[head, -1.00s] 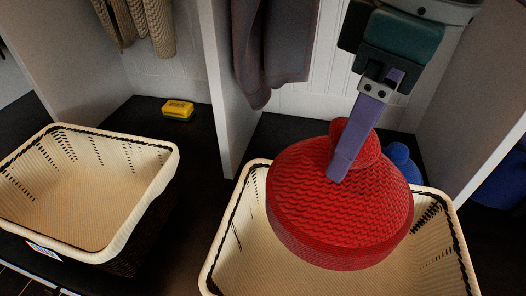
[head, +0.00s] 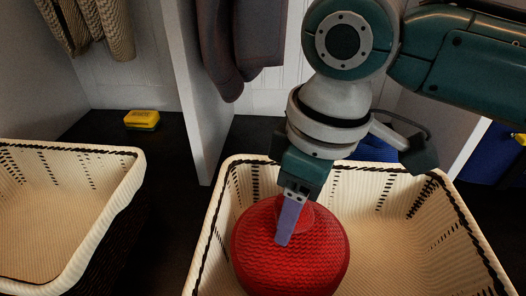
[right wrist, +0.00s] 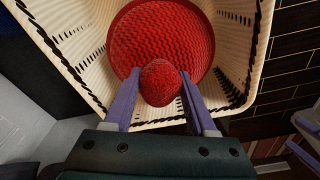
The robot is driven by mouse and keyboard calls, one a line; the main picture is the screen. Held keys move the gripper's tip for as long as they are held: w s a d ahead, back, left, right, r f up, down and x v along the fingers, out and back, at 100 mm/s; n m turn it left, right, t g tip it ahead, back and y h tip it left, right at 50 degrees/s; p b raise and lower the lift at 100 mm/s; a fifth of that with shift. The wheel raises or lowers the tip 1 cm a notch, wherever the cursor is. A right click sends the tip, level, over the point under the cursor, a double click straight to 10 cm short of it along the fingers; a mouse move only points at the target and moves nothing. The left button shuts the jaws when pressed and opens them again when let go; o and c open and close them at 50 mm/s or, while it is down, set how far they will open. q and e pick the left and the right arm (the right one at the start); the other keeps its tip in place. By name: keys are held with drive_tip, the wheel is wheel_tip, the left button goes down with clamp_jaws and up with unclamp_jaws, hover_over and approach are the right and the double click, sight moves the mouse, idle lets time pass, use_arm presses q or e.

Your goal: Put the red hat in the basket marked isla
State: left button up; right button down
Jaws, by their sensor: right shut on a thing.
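The red knitted hat (head: 315,262) is inside the right-hand cream basket (head: 401,216) in the head view, toward its left side. My right gripper (head: 284,238) is shut on the hat's pompom from above. In the right wrist view the pompom (right wrist: 160,83) lies between the two purple fingers (right wrist: 160,100), with the round hat body (right wrist: 160,38) beyond it inside the basket (right wrist: 70,50). Whether the hat touches the basket floor I cannot tell. No name label on this basket is visible. My left gripper is not in view.
Another cream basket (head: 66,228) stands at the left on the dark bench. A yellow sponge-like block (head: 142,119) lies behind it. A white divider (head: 203,100) rises between the compartments. Grey clothing (head: 240,45) hangs behind, and a blue item (head: 374,149) is behind the right basket.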

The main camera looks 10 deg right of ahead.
wheel_tip(320, 180, down, 4)
drive_tip(key=shift+f+b, duration=0.1)
drive_tip(key=shift+b, duration=0.9)
drive_tip(key=shift+f, duration=0.1)
drive_tip(key=shift+c, duration=1)
unclamp_jaws()
